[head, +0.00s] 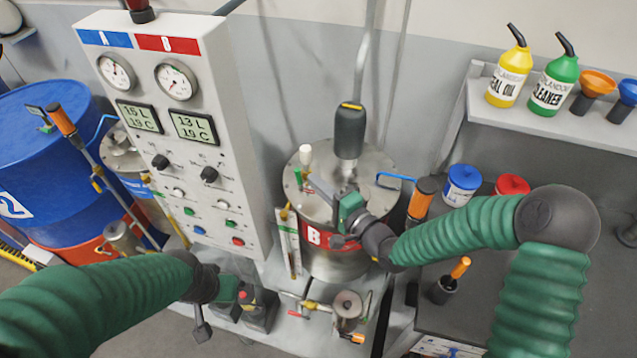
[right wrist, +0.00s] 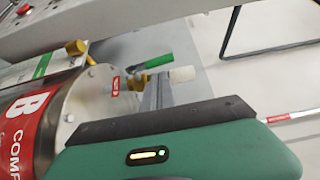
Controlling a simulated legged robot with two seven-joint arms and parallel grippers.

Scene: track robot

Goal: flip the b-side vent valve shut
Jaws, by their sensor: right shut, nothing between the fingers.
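The B tank (head: 318,262) is a steel drum with a red B label, in the middle of the head view. A small valve with a green lever (head: 298,177) sits on its lid beside a white-topped part (head: 305,152). In the right wrist view the green lever (right wrist: 156,61) slants up from a brass body with a red tag. My right gripper (head: 314,184) is shut and empty above the lid, its fingertips close to the green lever; I cannot tell whether they touch. My left gripper (head: 222,292) is low at front left; its fingers are unclear.
A gauge panel (head: 190,120) stands left of the tank. A dark hose end (head: 349,130) rises from the lid. A shelf (head: 560,125) with bottles and funnels is at right. Blue and red jars stand on the bench. A blue drum (head: 45,150) is at far left.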

